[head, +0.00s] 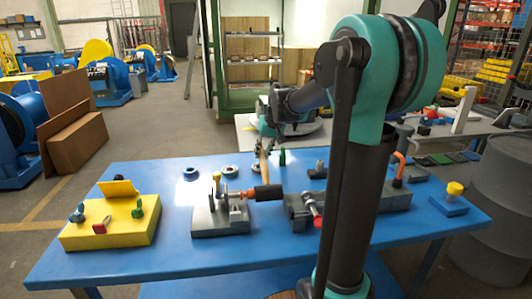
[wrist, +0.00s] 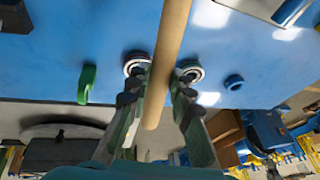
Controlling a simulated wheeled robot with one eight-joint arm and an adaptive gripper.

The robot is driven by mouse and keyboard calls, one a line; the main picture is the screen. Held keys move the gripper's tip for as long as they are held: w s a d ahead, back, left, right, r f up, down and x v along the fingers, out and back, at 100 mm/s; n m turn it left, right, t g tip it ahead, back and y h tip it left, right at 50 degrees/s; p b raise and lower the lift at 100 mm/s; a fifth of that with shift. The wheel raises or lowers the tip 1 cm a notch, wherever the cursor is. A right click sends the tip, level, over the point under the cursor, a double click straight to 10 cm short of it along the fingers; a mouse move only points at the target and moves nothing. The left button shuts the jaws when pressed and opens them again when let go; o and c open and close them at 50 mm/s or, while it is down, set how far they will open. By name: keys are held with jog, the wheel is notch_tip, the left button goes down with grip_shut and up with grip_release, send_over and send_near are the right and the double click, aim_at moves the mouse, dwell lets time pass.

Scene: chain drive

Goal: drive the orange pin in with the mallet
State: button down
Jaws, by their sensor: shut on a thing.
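The mallet's wooden handle (wrist: 168,45) runs between the fingers of my gripper (wrist: 157,100) in the wrist view, and the gripper is shut on it. In the head view my gripper (head: 260,148) is above the blue table, with the handle pointing down to the dark mallet head (head: 268,192). The head lies level at the right of the grey fixture (head: 220,220). The orange pin (head: 243,194) shows between the fixture's upright part and the mallet head. I cannot tell whether head and pin touch. The mallet head is outside the wrist view.
A yellow block (head: 110,225) with small handles stands at left on the blue table (head: 160,262). Another grey fixture (head: 300,208) with a red-and-silver part is close right of the mallet head. Rings (head: 190,173) and a green piece (head: 282,157) lie behind. My arm hides part of the right side.

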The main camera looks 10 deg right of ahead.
jog(key=shift+a+r, duration=0.2)
jog(key=shift+r, duration=1.85)
jog(key=shift+a+r, duration=0.15)
jog(key=shift+r, duration=1.85)
